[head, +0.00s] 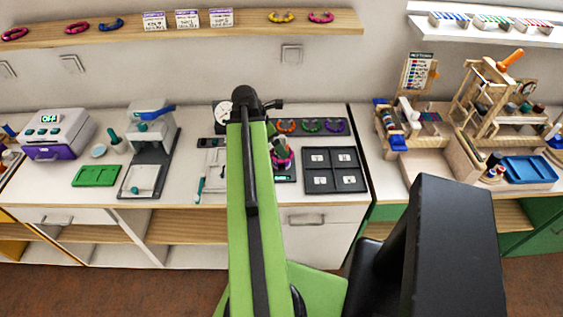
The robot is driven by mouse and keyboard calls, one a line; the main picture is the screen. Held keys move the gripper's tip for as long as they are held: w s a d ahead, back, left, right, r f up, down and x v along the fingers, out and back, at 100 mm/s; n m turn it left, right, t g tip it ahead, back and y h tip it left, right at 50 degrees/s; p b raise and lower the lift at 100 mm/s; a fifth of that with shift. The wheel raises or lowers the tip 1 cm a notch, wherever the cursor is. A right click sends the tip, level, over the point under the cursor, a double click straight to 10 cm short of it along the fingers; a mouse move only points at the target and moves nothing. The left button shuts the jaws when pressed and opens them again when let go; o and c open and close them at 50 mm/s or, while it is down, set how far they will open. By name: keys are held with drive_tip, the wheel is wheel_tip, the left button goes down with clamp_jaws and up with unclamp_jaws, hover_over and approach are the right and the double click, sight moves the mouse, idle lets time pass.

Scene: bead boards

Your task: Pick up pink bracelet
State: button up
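A pink bracelet (283,160) sits on the bench just right of my arm, around or against a small grey upright shape above a dark device with a lit green display. Other pink bracelets lie on the wooden wall shelf, at its left end (15,33), further along (77,27) and near its right end (321,17). My green and black arm reaches forward over the bench. My gripper (262,103) seems to be the black end of the arm, left of and above the bench bracelet in the picture. Its fingers are not clear, and I see nothing held.
A dark tray (324,133) holds orange, green and purple bracelets. Right of the bench bracelet is a black tray (333,170) with labelled squares. A press-like stand (150,145) and a purple-white machine (57,133) stand left. A wooden loom (490,100) stands right.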

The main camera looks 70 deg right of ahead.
drive_tip(key=shift+f, duration=0.15)
drive_tip(key=b+x, duration=0.5)
drive_tip(key=shift+w+f, duration=0.25)
drive_tip(key=shift+r, duration=0.15)
drive_tip(key=c, duration=1.4)
wheel_tip(320, 180, up, 10)
drive_tip(key=p, duration=1)
drive_tip(key=shift+r+p, duration=0.1)
drive_tip(key=shift+p, duration=0.2)
drive_tip(key=r+p, duration=0.5)
drive_tip(key=shift+s, duration=0.2)
